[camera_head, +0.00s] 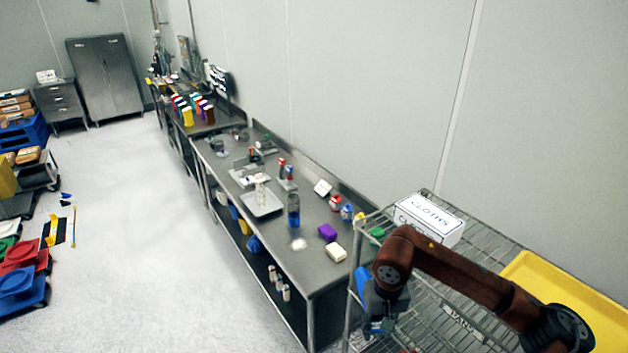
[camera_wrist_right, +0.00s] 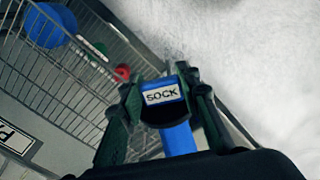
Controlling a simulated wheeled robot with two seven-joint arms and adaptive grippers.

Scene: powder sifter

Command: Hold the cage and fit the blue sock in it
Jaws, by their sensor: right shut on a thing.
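My right gripper (camera_head: 384,308) hangs at the left end of the wire rack in the head view. In the right wrist view its fingers (camera_wrist_right: 165,92) are shut around a blue sock (camera_wrist_right: 179,140) with a white "SOCK" label facing the camera. A little blue shows at the gripper in the head view. I cannot pick out the cage for certain. A dark blue-and-clear cylinder (camera_head: 293,211) stands upright on the steel table, and a pale upright piece (camera_head: 260,190) stands in a grey tray (camera_head: 267,208). My left gripper is not in view.
The wire rack (camera_head: 468,333) carries a white labelled box (camera_head: 428,218) and a yellow tray (camera_head: 584,310). Open floor (camera_head: 150,270) lies left of the table.

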